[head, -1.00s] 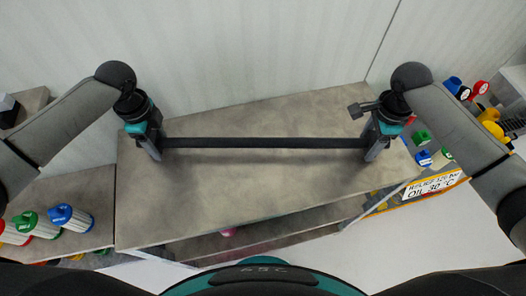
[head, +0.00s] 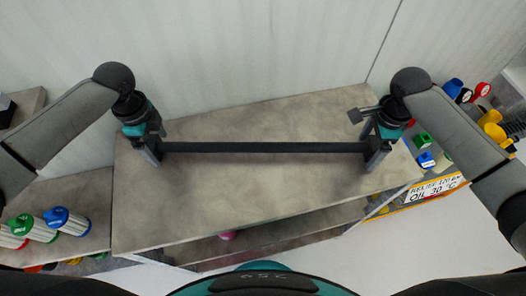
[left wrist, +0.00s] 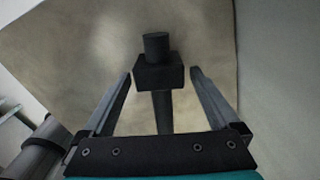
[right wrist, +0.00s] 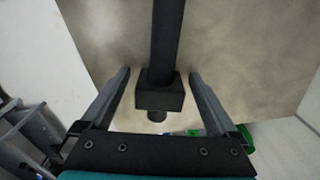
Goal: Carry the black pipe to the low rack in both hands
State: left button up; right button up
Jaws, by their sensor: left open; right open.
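The black pipe (head: 263,147) lies level across the grey-brown board (head: 235,190), with a square block near each end. My left gripper (head: 154,155) is at its left end. In the left wrist view the pipe's block and round stub (left wrist: 157,70) sit between the open fingers (left wrist: 160,80), with gaps at both sides. My right gripper (head: 375,158) is at the right end. In the right wrist view the other block (right wrist: 159,93) sits between the open fingers (right wrist: 160,75), also with gaps. Whether the pipe touches the board is hard to tell.
A lower shelf (head: 285,235) shows under the board's front edge. Coloured bottles (head: 65,220) stand on a surface at the left. Coloured parts (head: 490,117) and a yellow-framed sign (head: 433,190) are at the right. A pale wall (head: 250,50) closes the back.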

pick_arm(q)
notch_tip(320, 180, up, 11)
pick_arm(e)
notch_tip(320, 180, up, 12)
dwell(0.6)
dwell(0.5)
